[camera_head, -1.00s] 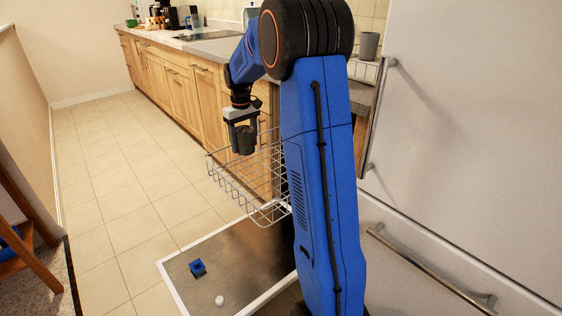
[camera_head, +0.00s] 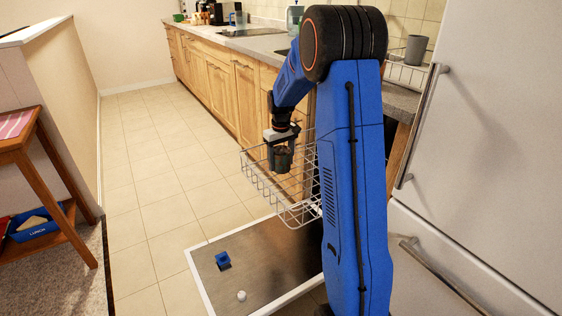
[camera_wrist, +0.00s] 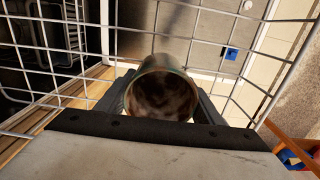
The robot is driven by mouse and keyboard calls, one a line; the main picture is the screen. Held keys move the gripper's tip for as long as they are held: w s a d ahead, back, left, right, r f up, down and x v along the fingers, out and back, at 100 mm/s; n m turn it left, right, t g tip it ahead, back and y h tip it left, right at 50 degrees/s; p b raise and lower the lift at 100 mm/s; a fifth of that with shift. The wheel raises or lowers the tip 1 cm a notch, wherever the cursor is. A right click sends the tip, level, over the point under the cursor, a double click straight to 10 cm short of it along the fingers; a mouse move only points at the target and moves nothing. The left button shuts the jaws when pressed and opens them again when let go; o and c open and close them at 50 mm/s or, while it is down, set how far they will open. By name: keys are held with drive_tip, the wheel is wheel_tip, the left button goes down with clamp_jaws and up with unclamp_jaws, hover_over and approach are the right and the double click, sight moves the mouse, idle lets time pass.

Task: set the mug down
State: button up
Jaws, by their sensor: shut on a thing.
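A dark grey-green mug (camera_head: 283,162) is held in my gripper (camera_head: 282,151), which is shut on it. In the wrist view the mug (camera_wrist: 162,90) stands between the two fingers, its round dark opening facing the camera. The mug is at a pulled-out wire rack (camera_head: 258,182), overlapping its interior in the head view. Rack wires (camera_wrist: 125,29) pass beyond and around the mug in the wrist view. I cannot tell whether the mug's base touches the rack. No mug handle is visible.
Below the rack lies an open metal door panel (camera_head: 262,262) with a blue block (camera_head: 222,260) and a small white piece (camera_head: 241,295). A wooden table (camera_head: 45,170) is at left; tiled floor between is clear.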

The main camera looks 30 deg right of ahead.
drive_tip(key=o, duration=1.3)
drive_tip(key=shift+c, duration=0.2)
